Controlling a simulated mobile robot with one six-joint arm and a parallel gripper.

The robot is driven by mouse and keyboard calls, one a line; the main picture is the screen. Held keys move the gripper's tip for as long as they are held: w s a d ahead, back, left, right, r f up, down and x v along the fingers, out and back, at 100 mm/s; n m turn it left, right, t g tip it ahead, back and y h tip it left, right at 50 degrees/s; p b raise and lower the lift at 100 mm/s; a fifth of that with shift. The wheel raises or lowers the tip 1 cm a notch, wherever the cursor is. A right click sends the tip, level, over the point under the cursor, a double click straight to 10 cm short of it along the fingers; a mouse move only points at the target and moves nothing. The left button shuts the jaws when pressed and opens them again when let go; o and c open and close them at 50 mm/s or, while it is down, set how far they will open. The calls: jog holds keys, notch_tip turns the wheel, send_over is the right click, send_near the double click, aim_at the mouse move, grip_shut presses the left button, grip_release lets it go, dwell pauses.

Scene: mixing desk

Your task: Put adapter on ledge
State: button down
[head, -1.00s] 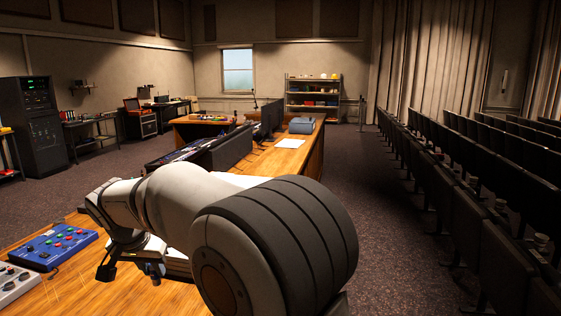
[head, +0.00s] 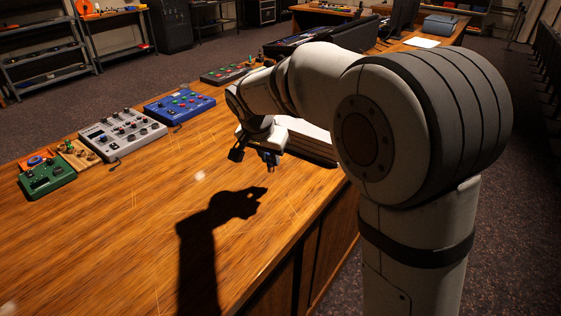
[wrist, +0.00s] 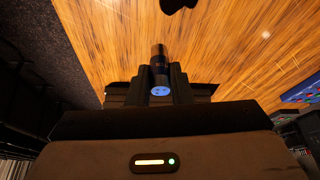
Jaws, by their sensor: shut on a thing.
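My gripper (wrist: 161,76) is shut on a small adapter (wrist: 159,52) in the wrist view. The adapter's outline is too small to make out surely there. I cannot tell which surface is the ledge.
A green box (head: 47,178), a grey mixer (head: 121,130) and a blue mixer (head: 179,107) stand along the desk's far side. An orange item (head: 40,158) lies behind the green box. A pale stack (head: 312,141) lies behind my gripper. The near desk is clear. Shelves (head: 45,50) stand at back left.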

aim_at(269, 171)
jog(key=shift+f, duration=2.75)
jog(key=shift+f, duration=0.2)
jog(key=c, duration=1.3)
grip_release()
jog(key=shift+r, duration=0.1)
jog(key=v, duration=1.2)
jog(key=s+d+f+n+y, duration=0.1)
jog(key=s+d+f+n, duration=0.1)
jog(key=s+d, duration=0.7)
jog(key=s+d+f+n+g+y, duration=0.1)
jog(key=s+d+f+n, duration=0.2)
jog(key=s+d, duration=0.6)
jog(key=s+f, duration=0.2)
jog(key=s, duration=0.2)
jog(key=shift+d+f, duration=0.15)
jog(key=shift+f, duration=0.15)
